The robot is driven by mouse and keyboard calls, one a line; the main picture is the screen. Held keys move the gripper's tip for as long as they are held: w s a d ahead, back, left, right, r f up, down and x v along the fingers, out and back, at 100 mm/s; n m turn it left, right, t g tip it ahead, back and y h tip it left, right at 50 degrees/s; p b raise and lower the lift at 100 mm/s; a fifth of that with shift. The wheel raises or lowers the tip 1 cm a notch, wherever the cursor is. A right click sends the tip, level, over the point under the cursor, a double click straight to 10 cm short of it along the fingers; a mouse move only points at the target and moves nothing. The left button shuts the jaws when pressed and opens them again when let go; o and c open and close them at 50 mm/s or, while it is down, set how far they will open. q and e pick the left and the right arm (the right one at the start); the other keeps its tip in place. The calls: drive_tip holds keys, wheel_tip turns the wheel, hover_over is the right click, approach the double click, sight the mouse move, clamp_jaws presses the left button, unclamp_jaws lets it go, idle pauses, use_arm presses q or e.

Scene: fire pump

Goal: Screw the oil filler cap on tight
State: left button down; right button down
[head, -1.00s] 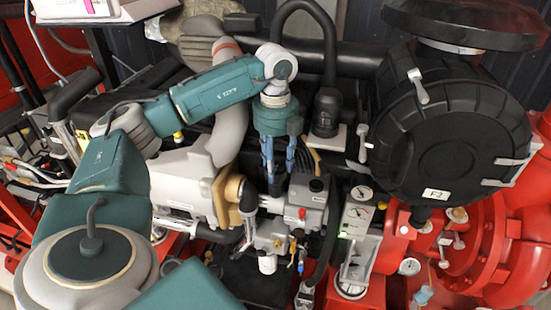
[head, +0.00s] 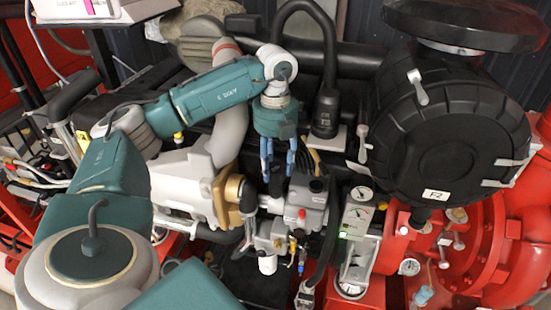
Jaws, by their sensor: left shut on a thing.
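My left gripper (head: 279,160) reaches in from the left and points down over the engine, its blue fingers around a small dark part. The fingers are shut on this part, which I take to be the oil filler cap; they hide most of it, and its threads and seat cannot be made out. The fingertips are just left of and behind a grey housing (head: 306,200) with a dark round knob (head: 316,186) on top. My right gripper is not in view.
A large black round air-cleaner housing (head: 448,145) stands to the right. A black curved hose (head: 328,60) rises behind the gripper. A gauge panel (head: 357,215) is to the right, and red pump parts (head: 480,250) fill the lower right. Free room around the fingers is tight.

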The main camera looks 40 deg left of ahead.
use_arm(q)
drive_tip(key=shift+r+m, duration=0.1)
drive_tip(key=shift+m, duration=1.2)
drive_tip(key=shift+m, duration=0.7)
drive_tip(key=shift+a+m, duration=0.2)
drive_tip(key=shift+m, duration=0.8)
drive_tip(key=shift+s, duration=0.1)
drive_tip(key=shift+m, duration=1.7)
drive_tip(key=c, duration=0.9)
unclamp_jaws()
drive_tip(key=shift+d, duration=0.2)
